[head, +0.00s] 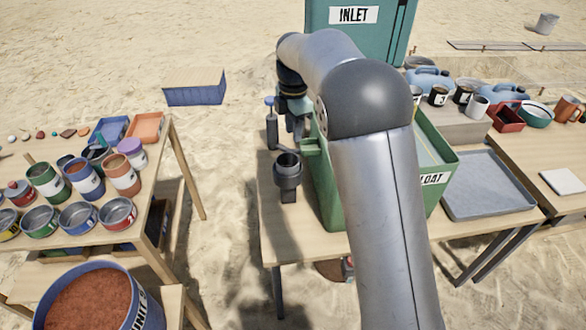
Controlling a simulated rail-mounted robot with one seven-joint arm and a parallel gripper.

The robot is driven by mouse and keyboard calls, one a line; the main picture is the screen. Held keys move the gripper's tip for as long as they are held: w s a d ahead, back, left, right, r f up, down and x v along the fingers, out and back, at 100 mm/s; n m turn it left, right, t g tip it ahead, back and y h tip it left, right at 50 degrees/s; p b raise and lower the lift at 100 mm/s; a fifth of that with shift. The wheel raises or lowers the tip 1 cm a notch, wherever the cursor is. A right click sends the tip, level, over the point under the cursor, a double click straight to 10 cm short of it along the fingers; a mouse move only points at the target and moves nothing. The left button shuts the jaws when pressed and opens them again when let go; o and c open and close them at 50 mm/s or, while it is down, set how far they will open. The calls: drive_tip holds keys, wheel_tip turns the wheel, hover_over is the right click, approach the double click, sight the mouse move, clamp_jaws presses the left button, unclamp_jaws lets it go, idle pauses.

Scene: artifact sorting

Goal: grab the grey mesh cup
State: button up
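No cup with a clearly visible mesh wall shows in the head view. A dark grey cup-shaped holder (288,170) stands upright at the left side of the green tank; whether it is mesh is too small to tell. My gripper (298,125) hangs from my wrist at the tank's left rear corner, above and behind that holder and apart from it in the picture. It is small, dark and partly hidden by my arm, so its fingers cannot be made out. A grey bucket-like container (546,23) stands far off on the sand.
The green tank (324,190) stands on the middle table, partly behind my arm. A grey tray (490,188) lies to its right. The left table holds several paint-marked tins (78,217). Mugs (438,96) and a red crate (506,116) stand at right. Sand separates the left and middle tables.

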sight(292, 164)
wheel_tip(292, 164, down, 13)
drive_tip(key=shift+s+a+p, duration=0.1)
drive_tip(key=shift+s+p, duration=0.05)
drive_tip(key=shift+p, duration=0.6)
clamp_jaws()
